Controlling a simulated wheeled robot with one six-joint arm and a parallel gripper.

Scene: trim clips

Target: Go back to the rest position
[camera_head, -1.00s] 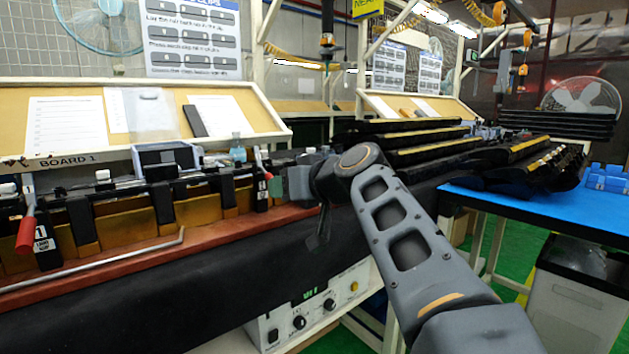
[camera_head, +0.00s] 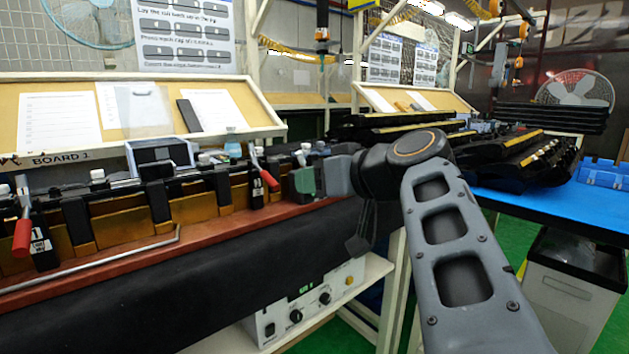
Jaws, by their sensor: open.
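My gripper (camera_head: 361,238) is the small dark part hanging below my wrist, left of my arm's large round joint. It is open and I see nothing held in it. It hangs in front of the dark front face of the long workbench (camera_head: 225,285), near the bench's right end. Its fingertips are small and dark, partly hidden by my own arm, which reaches up from the lower right.
A fixture with black clamps, brass-coloured blocks and red-handled levers (camera_head: 22,238) runs along the bench at left. Stacked black trim parts (camera_head: 410,130) lie behind my arm. A blue-topped table (camera_head: 560,215) and a white bin (camera_head: 565,295) stand at right.

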